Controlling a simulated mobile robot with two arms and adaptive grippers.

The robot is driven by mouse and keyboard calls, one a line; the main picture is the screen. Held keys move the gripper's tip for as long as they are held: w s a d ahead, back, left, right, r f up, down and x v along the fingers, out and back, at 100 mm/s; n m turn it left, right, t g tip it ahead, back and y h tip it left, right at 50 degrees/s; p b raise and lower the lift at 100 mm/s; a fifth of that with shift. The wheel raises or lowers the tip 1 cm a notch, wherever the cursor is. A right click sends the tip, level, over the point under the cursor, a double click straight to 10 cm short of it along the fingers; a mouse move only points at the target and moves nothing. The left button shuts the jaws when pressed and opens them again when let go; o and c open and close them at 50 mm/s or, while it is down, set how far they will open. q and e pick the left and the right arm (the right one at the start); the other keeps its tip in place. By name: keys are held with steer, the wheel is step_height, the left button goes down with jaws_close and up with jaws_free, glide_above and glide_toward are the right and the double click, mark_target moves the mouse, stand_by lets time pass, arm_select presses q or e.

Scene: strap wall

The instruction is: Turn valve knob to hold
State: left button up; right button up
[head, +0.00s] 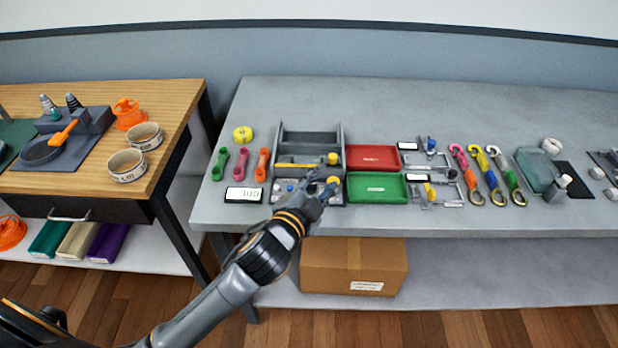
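I cannot read how the knob is turned, and no hold mark is legible. My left gripper (324,189) reaches in over the panel, with its fingertips close to the yellow knob. I cannot tell whether it touches the knob or how far the fingers are apart. The gripper hides part of the panel. My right gripper is out of view.
A grey open tray (309,137) with another yellow piece (333,158) stands behind the panel. Red (372,157) and green (378,188) trays lie to the right, a white display (244,194) to the left. A cardboard box (353,263) sits on the shelf below. The bench's back is clear.

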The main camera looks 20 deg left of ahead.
arm_select(q)
steer(key=w+d+r+m+g+h, duration=0.1)
steer(key=d+r+m+g+h, duration=0.2)
steer(key=d+r+m+h, duration=0.7)
steer(key=w+d+r+m+g+h, duration=0.15)
steer(key=d+r+m+h, duration=0.35)
steer(key=m, duration=0.9)
steer(key=m+g+y, duration=1)
steer(key=m+y, duration=0.3)
steer(key=m, duration=0.2)
glide_toward(311, 186)
steer(key=p+x, duration=0.1)
steer(key=x, duration=0.1)
steer(key=p+x, duration=0.1)
steer(key=x, duration=0.2)
steer(key=p+x, duration=0.1)
steer(key=x, duration=0.2)
steer(key=shift+w, duration=0.3)
